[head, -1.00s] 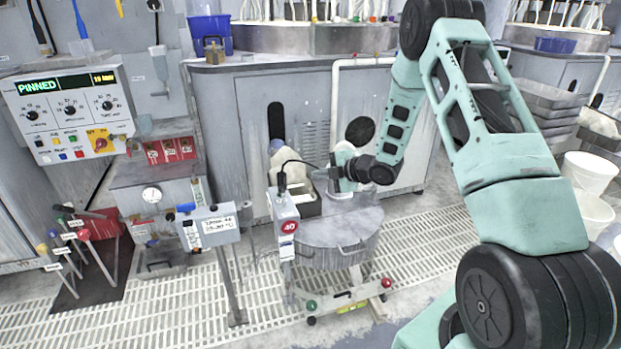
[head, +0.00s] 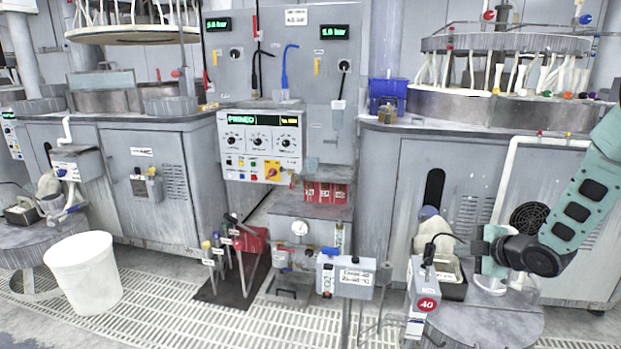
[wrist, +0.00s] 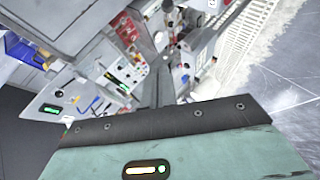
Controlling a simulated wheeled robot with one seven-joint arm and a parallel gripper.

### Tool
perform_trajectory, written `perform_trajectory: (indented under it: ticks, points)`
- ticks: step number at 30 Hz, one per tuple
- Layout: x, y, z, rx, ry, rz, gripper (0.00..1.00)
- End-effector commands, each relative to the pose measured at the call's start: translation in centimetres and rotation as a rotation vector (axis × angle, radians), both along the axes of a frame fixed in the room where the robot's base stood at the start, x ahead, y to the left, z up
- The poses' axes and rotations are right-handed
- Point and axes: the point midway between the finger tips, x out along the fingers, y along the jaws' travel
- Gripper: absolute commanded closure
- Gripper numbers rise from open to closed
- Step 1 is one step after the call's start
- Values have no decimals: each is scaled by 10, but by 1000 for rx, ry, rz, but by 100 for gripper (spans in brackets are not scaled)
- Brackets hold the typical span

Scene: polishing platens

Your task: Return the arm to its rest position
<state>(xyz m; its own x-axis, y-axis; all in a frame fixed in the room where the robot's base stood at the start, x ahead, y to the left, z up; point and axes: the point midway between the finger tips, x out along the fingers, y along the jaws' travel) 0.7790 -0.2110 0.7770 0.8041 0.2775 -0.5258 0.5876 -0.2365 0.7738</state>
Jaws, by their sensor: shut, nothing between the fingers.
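My arm reaches in from the right edge of the head view, its teal forearm sloping down to a black wrist. My gripper (head: 474,248) is at the wrist's left end, shut and empty, in front of the grey cabinet and above the round grey drum-like stand (head: 470,328). In the head view I cannot tell whether it touches the items behind it. In the wrist view my gripper (wrist: 157,85) shows as dark narrow fingers beyond the teal housing.
Close by are a tray (head: 452,288) and a box marked 40 (head: 424,290). A control panel (head: 262,146), a labelled box on a post (head: 345,277) and levers on a black mat (head: 230,292) stand left. A white bucket (head: 83,272) is at far left. Grated floor lies in front.

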Motion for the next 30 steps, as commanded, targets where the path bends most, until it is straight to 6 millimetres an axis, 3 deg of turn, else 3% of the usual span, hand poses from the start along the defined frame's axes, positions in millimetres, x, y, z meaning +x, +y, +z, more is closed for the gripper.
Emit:
perform_trajectory:
  ticks: [1, 5, 9, 12, 18, 24, 26, 27, 30]
  points:
    - [-1, 35, 16, 23, 55, -23, 100]
    - [-35, 117, 44, 108, 264, -155, 100]
    - [-104, 189, 63, 172, 488, -295, 100]
    - [-165, 227, 73, 193, 636, -387, 100]
    - [-276, 265, 86, 183, 864, -543, 100]
    - [-364, 274, 96, 137, 1015, -662, 100]
    - [-388, 274, 99, 119, 1053, -695, 100]
    - [-394, 273, 110, 115, 1066, -710, 100]
    - [-390, 273, 134, 118, 1063, -710, 100]
